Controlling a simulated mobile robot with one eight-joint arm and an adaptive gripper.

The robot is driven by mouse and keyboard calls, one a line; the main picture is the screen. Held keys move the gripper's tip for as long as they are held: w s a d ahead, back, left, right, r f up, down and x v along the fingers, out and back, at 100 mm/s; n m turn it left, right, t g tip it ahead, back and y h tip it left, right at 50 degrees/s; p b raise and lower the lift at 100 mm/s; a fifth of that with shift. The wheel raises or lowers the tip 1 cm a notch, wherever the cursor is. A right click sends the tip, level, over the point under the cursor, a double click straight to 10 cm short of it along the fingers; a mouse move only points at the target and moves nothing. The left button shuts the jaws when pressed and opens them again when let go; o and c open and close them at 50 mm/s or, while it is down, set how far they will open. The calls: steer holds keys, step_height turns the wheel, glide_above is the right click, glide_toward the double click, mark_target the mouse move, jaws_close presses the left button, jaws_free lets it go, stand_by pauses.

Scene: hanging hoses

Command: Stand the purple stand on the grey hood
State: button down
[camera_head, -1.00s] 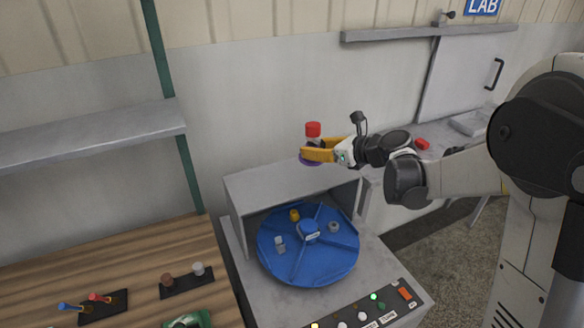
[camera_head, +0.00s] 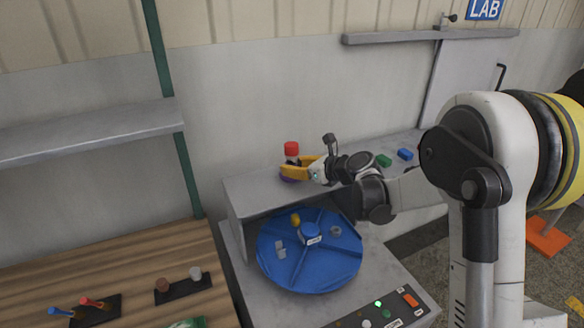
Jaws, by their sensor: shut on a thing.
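The purple stand (camera_head: 287,179) shows as a small purple edge below the yellow fingers of my gripper (camera_head: 290,171). The grey hood (camera_head: 245,190) is the box-like cover behind the blue turntable. The held stand is upright over the hood's top, towards the back; I cannot tell whether its base touches the surface.
A blue turntable (camera_head: 275,262) with several small items sits under and in front of the hood. Green (camera_head: 383,160) and blue (camera_head: 405,154) blocks lie on the right-hand counter. A wall stands close behind. The hood's left top is clear.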

steer(key=shift+f, duration=0.15)
steer(key=c, duration=1.2)
jaws_free()
steer(key=shift+o, duration=0.2)
